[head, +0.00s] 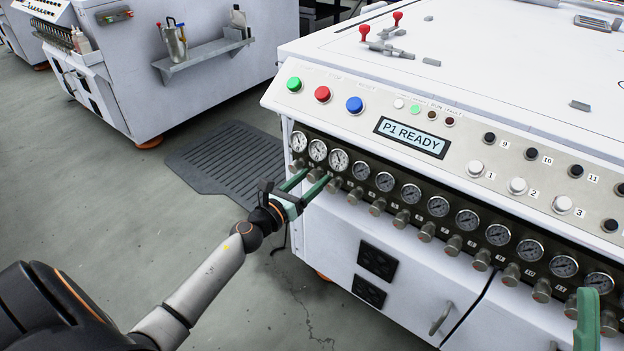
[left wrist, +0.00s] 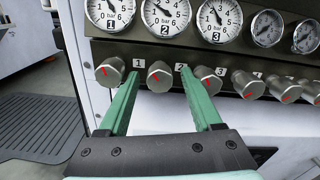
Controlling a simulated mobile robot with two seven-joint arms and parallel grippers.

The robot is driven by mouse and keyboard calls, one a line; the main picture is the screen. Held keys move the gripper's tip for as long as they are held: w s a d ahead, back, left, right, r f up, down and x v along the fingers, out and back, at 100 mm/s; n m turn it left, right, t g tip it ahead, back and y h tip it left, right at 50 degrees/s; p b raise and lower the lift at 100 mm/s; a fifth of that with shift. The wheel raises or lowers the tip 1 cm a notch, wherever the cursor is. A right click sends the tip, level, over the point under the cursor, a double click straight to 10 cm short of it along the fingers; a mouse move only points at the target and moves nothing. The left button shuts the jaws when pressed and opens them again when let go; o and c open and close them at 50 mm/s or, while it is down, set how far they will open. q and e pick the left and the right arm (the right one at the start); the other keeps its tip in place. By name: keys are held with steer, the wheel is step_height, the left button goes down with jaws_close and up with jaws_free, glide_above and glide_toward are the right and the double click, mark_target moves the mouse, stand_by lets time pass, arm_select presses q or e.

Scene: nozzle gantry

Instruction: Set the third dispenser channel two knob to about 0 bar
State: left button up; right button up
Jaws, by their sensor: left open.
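A row of metal knobs with red marks runs under the gauges on the near white machine. The second knob (left wrist: 160,77) from the left stands between the open fingertips of my left gripper (head: 315,176); contact is not clear. In the left wrist view the gripper (left wrist: 159,74) points at this knob. The gauge marked 2 (left wrist: 165,17) is above it, its needle leaning up and left. The first knob (left wrist: 110,71) is left of the fingers, the third knob (left wrist: 207,80) just right. My right gripper (head: 588,310) shows only partly at the lower right.
Smaller dark gauges (head: 438,206) and more knobs continue to the right. Above are green, red and blue buttons (head: 354,104) and a display reading P1 READY (head: 412,137). A dark floor mat (head: 228,160) lies left of the machine. Another white machine (head: 190,60) stands behind.

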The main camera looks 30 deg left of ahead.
arm_select(q)
steer(key=shift+w, duration=0.2)
jaws_close()
stand_by(0.5)
